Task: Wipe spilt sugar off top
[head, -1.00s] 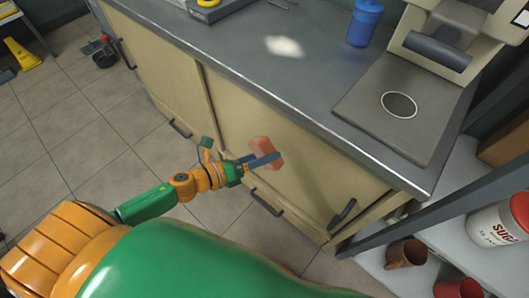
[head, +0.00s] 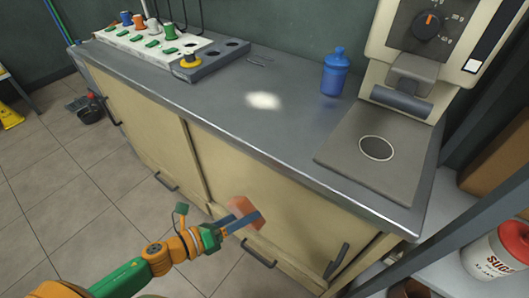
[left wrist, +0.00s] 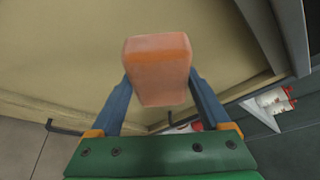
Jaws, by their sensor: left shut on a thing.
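A white patch of spilt sugar (head: 263,101) lies on the grey counter top (head: 225,88), left of a blue bottle. My left gripper (head: 243,221) is shut on an orange-pink sponge-like block (head: 241,208). It holds the block in front of the cabinet doors, below the counter's front edge and apart from the sugar. In the left wrist view the block (left wrist: 157,68) sits between the two blue fingers. My right gripper is not in view.
The blue bottle (head: 335,72) stands behind and right of the sugar. A press machine with a flat grey base (head: 350,170) fills the counter's right end. A rack with coloured pieces (head: 150,44) stands at the back left. A sugar tin (head: 497,255) is on the right shelf.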

